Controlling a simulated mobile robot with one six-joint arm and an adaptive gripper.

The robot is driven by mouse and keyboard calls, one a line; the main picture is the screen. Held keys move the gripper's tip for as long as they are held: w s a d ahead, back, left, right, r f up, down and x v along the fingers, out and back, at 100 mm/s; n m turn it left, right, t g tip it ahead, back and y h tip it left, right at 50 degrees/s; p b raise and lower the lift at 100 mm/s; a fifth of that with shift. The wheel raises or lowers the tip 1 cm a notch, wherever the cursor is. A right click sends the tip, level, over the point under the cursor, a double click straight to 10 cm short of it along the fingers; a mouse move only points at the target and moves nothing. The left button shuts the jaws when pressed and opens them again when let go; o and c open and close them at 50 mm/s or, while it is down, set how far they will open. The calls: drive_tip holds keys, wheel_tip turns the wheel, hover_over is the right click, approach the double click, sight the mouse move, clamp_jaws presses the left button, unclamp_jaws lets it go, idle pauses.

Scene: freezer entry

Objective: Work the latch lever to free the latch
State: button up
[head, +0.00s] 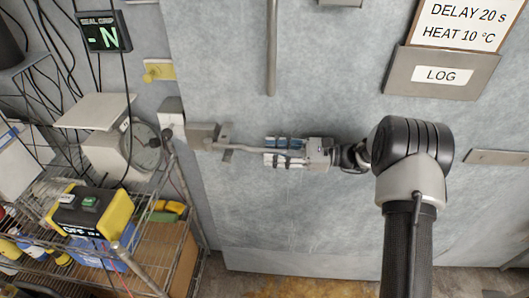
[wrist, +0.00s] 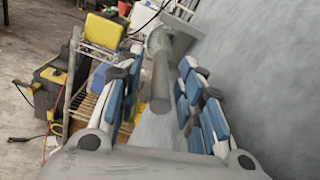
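The latch lever (head: 240,148) is a grey rod. It runs right from the latch body (head: 202,136) at the left edge of the freezer door, about level in the head view. My gripper (head: 272,151) comes from the right, with its blue-padded fingers pointing left along the lever. In the wrist view the rounded end of the lever (wrist: 160,84) stands between the two fingers. Gaps show on both sides, so my gripper is open around the lever and not clamped on it. The latch's inner parts are hidden.
The grey freezer door (head: 330,215) fills the middle, with a vertical handle bar (head: 271,45) above my gripper. A wire shelf (head: 150,265) with a yellow and black box (head: 92,212) stands at left. A LOG holder (head: 440,76) is at upper right.

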sight(253, 150)
drive_tip(key=shift+w+a, duration=0.1)
drive_tip(key=shift+a, duration=1.4)
clamp_jaws()
